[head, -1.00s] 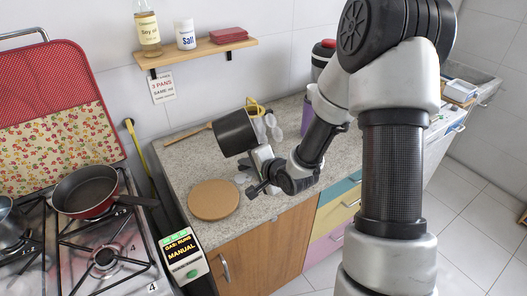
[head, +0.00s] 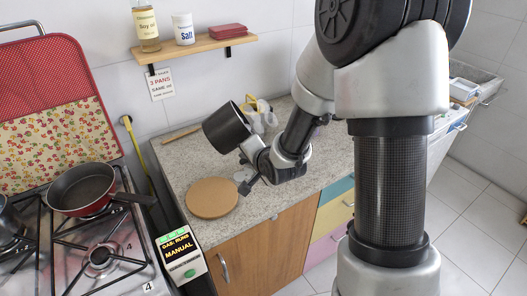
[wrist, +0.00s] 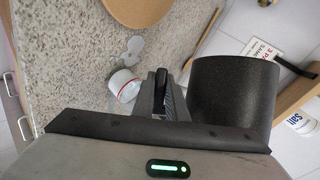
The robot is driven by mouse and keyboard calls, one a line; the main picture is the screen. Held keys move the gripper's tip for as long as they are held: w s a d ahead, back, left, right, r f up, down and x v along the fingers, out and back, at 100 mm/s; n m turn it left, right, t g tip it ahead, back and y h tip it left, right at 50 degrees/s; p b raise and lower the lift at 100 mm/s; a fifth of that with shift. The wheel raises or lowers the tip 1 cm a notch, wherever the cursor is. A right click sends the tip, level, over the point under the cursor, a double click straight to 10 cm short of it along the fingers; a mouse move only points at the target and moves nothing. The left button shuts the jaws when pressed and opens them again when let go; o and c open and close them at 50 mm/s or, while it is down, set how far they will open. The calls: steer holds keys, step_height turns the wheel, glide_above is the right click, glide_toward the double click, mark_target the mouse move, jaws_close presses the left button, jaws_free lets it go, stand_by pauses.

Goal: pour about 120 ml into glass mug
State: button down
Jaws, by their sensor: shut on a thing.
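My gripper (head: 251,151) is shut on a dark pot (head: 226,127) and holds it tilted above the counter. In the wrist view the fingers (wrist: 163,98) show beside the pot (wrist: 235,92), whose contents are hidden. I cannot clearly pick out the glass mug. Clear shapes (head: 268,121) also show behind the pot. In the wrist view a white cup-like thing with a red band (wrist: 125,85) lies below the fingers.
A round cork mat (head: 212,198) lies on the speckled counter (head: 184,158), left of my gripper. A red-rimmed pan (head: 82,188) sits on the stove at left. The wall shelf (head: 200,46) holds a soy oil bottle (head: 146,25) and a salt jar (head: 183,28).

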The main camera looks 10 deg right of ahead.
step_height(320, 180, up, 3)
steer(key=shift+d+n+h, duration=0.15)
steer(key=shift+n+h, duration=0.15)
steer(key=shift+d+f+b, duration=0.15)
steer(key=shift+f+b, duration=0.15)
steer(key=shift+b, duration=0.35)
steer(key=shift+d+r+n+h+b, duration=0.2)
steer(key=shift+d+n+h+b, duration=0.1)
steer(key=shift+h+b, duration=0.15)
steer(key=shift+w+f, duration=0.1)
stand_by(0.7)
